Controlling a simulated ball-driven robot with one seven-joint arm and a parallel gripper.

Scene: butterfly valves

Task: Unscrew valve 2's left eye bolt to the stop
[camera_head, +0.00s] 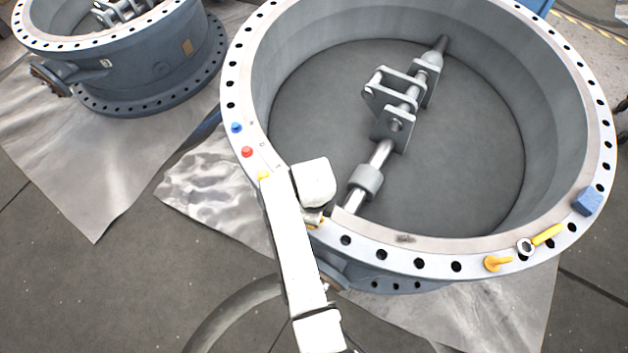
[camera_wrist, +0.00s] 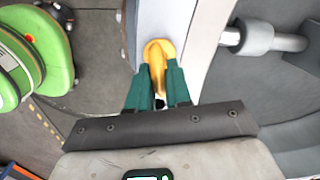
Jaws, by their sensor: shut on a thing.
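The large grey valve ring (camera_head: 440,244) lies flat in the head view, with a pale drilled flange around its opening. My gripper (camera_wrist: 158,84) is shut on a yellow eye bolt (camera_wrist: 158,50) at the flange edge in the wrist view. Its green fingers stand on both sides of the bolt's lower part, and the rounded top shows beyond them. In the head view my arm hides most of this bolt; a little yellow (camera_head: 317,224) shows beside the gripper. How far its thread sits in the flange is hidden. Another yellow eye bolt (camera_head: 497,263) stands on the flange to the right.
A blue block (camera_head: 587,201), a yellow-handled tool (camera_head: 547,234) and a metal ring (camera_head: 525,247) lie on the right flange. Blue (camera_head: 236,127), red (camera_head: 247,152) and yellow (camera_head: 264,175) small pieces sit on the left flange. A shaft with brackets (camera_head: 395,125) crosses the opening. Another valve (camera_head: 150,65) stands upper left.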

